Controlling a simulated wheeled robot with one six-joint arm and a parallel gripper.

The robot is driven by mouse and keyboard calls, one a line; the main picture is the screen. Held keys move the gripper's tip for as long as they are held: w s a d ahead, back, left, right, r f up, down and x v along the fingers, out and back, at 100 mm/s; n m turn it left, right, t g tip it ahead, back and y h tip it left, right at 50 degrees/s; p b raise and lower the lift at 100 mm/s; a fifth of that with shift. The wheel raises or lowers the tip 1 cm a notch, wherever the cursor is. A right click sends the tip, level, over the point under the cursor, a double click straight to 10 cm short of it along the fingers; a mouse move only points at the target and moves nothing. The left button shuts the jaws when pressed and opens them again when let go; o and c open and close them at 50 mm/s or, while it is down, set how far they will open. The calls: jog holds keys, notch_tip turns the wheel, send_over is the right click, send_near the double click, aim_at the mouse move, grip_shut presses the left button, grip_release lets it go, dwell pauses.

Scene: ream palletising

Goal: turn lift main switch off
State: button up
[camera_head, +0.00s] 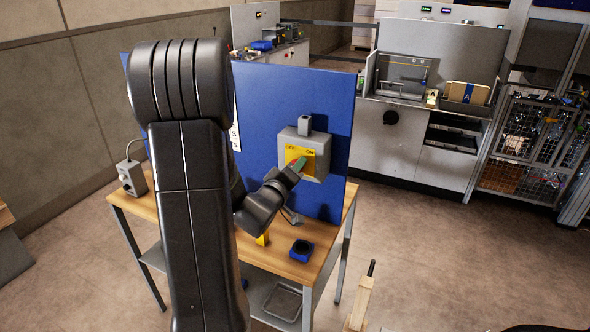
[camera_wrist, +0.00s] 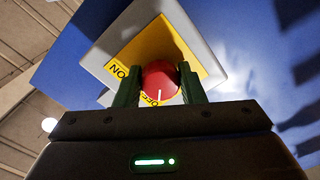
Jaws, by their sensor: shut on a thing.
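The main switch is a red rotary knob (camera_wrist: 160,78) on a yellow plate (camera_wrist: 150,47) set in a grey box (camera_head: 287,146), fixed to a blue upright panel (camera_head: 262,95). My gripper (camera_wrist: 158,88) has its green fingers on both sides of the knob, shut on it. In the wrist view the knob's white mark points to the bottom, close to the OFF label; the ON label is at the upper left. In the head view my gripper (camera_head: 299,164) covers the knob.
The panel stands on a wooden table (camera_head: 278,263). A blue-and-black item (camera_head: 302,250) lies at its front right, and a grey control box (camera_head: 131,178) is at its left end. A white machine bench (camera_head: 400,140) stands behind.

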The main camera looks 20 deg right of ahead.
jog(key=o, duration=1)
jog(key=b+v, duration=0.1)
jog(key=v, duration=1.2)
jog(key=shift+s+a+b, duration=0.25)
jog(key=shift+s+b, duration=0.05)
jog(key=shift+b, duration=0.1)
jog(key=shift+d, duration=0.1)
jog(key=p+x, duration=0.1)
jog(key=x, duration=1.2)
jog(key=shift+w+d+p, duration=0.2)
jog(key=shift+w+p, duration=0.15)
jog(key=shift+p, duration=0.05)
jog(key=shift+s+a, duration=0.1)
jog(key=shift+a, duration=0.05)
